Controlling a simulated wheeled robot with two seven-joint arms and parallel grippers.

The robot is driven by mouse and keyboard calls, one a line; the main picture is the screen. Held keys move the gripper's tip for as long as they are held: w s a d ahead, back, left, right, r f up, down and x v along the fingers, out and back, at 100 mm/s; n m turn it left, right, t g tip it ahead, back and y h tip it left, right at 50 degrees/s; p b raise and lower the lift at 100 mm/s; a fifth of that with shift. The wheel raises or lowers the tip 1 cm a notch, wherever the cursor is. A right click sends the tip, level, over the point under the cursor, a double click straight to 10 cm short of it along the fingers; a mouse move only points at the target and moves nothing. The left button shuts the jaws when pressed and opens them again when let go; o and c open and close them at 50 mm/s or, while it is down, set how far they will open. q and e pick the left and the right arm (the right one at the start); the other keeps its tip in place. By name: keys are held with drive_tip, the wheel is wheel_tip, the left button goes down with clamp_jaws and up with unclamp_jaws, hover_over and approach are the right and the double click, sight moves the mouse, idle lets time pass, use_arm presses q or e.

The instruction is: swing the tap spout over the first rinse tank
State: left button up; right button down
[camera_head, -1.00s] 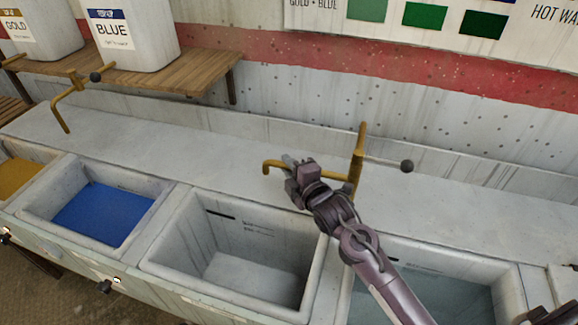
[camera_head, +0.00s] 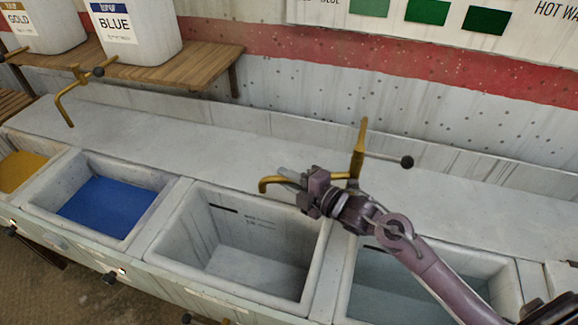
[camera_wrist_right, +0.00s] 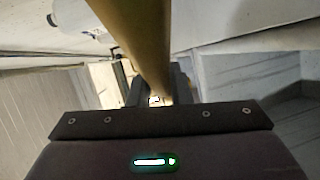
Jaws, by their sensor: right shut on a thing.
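A brass tap with an upright post (camera_head: 358,152) stands on the ledge behind the tanks. Its spout (camera_head: 266,181) runs left from the post and bends down at its tip, near the back rim of the empty grey tank (camera_head: 245,262). My right gripper (camera_head: 290,175) is shut on the spout near its tip and partly hides it. In the right wrist view the brass spout (camera_wrist_right: 140,40) passes down between my right gripper's fingers (camera_wrist_right: 155,95). A tank with clear water (camera_head: 385,290) is to the right, partly behind my arm. My left gripper is not in view.
A tap lever with a dark knob (camera_head: 406,162) sticks out right of the post. A blue dye tank (camera_head: 105,208) and a gold one (camera_head: 20,170) are at left. Another brass tap (camera_head: 68,95) stands behind them. White jugs (camera_head: 138,40) sit on a wooden shelf (camera_head: 205,68).

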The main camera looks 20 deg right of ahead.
drive_tip(key=s+n+g+y+b, duration=0.1)
drive_tip(key=s+n+g+y, duration=0.3)
drive_tip(key=s, duration=0.2)
drive_tip(key=shift+s+n+g+y, duration=0.2)
drive_tip(key=shift+n+g+y, duration=0.1)
drive_tip(key=shift+g+y, duration=0.1)
drive_tip(key=shift+f, duration=0.1)
drive_tip(key=c, duration=1.3)
unclamp_jaws()
drive_tip(key=shift+b+v, duration=0.55)
drive_tip(key=shift+v, duration=3.4)
